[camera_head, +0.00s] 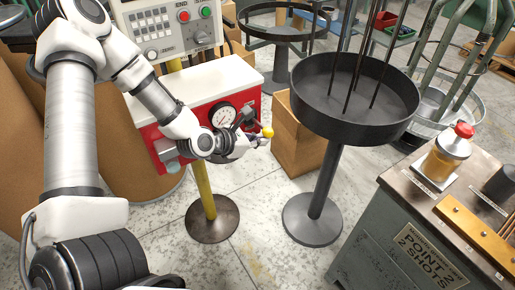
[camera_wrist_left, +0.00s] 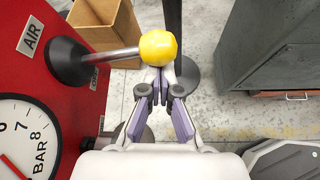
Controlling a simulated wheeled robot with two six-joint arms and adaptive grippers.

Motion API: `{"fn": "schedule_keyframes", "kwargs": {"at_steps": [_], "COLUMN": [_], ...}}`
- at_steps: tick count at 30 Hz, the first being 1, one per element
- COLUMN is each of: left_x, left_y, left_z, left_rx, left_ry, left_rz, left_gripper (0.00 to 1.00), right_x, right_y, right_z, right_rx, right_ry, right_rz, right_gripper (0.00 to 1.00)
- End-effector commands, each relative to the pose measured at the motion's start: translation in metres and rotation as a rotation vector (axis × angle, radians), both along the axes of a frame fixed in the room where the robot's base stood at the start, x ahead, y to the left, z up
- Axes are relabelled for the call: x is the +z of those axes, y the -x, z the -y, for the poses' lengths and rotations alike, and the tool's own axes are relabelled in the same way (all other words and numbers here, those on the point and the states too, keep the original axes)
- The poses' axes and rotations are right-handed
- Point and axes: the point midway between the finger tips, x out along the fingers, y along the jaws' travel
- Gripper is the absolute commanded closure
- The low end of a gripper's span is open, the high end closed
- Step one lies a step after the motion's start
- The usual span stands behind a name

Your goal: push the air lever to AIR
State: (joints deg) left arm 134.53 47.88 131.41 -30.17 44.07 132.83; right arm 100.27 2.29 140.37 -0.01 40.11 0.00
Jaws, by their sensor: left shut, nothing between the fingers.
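The air lever is a metal rod with a yellow ball knob (camera_head: 267,132) on the red panel (camera_head: 205,98). In the left wrist view the knob (camera_wrist_left: 158,48) stands out to the right from a black boot (camera_wrist_left: 68,60), its rod tilted slightly up. The AIR label (camera_wrist_left: 31,36) is on the panel above and left of the boot. My left gripper (camera_wrist_left: 160,84) is shut and empty, its fingertips just below the knob in that view. I cannot tell whether they touch it. In the head view the left gripper (camera_head: 256,140) is beside the knob and partly hides the lever.
A pressure gauge (camera_head: 223,115) is close to my left wrist, on the panel. A black round tray on a stand (camera_head: 320,190) is to the right. A grey cabinet (camera_head: 400,235) with a bottle (camera_head: 445,155) is at lower right. Open floor lies between.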

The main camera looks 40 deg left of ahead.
Motion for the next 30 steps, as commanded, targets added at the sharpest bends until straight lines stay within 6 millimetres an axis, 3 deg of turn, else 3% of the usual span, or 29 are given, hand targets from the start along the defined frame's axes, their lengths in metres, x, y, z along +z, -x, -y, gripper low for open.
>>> {"fn": "schedule_keyframes", "kwargs": {"at_steps": [11,30], "left_x": [0.019,0.025], "left_y": [-0.001,-0.002], "left_z": [-0.002,-0.003], "left_rx": [0.000,0.002], "left_ry": [-0.002,-0.004], "left_rz": [0.003,0.008], "left_gripper": [1.00,1.00], "right_x": [0.000,0.001], "right_y": [0.000,0.000], "right_z": [0.000,0.000], "right_rx": [0.000,0.000], "right_ry": [0.000,0.000], "right_rz": [0.000,0.000], "right_gripper": [0.43,0.43]}}
